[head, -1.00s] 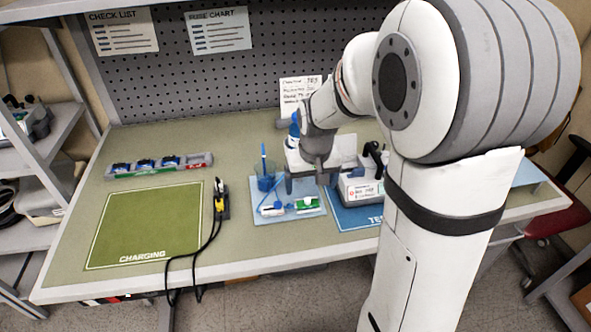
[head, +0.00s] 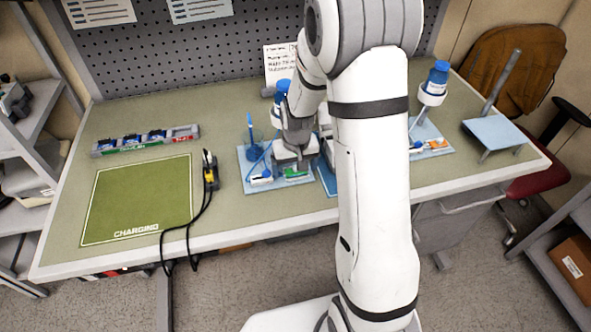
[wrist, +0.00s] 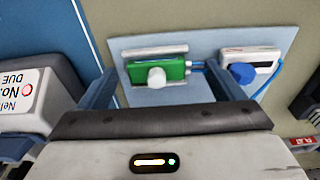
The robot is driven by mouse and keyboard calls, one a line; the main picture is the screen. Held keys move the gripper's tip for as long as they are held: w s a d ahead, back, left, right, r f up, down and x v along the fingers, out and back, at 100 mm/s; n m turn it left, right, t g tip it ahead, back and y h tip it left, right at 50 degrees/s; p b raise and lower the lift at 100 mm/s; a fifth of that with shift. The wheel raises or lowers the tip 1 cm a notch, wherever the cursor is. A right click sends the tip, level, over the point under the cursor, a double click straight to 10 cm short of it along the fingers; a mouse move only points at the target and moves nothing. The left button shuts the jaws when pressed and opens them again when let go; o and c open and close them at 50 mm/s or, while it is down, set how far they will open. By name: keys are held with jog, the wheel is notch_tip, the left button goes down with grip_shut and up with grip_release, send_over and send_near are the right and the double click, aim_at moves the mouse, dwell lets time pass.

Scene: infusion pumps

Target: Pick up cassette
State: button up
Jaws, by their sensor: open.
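A green cassette (wrist: 140,71) with a white round knob lies on a light blue tray (wrist: 205,42) in the wrist view. It also shows in the head view (head: 297,174), just below my gripper (head: 296,160). A white cassette (wrist: 262,55) with a blue knob and blue tubing lies on the same tray, to the right in the wrist view. It shows left of the green one in the head view (head: 262,180). In the wrist view my gripper (wrist: 157,88) is open and empty, its blue fingers to either side of the green cassette's image. I see no contact.
A grey pump (wrist: 35,85) stands close left in the wrist view. A green charging mat (head: 140,200), a black-yellow cabled device (head: 211,172) and a rack (head: 146,139) lie to the left.

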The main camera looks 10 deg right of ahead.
jog(key=c, duration=1.1)
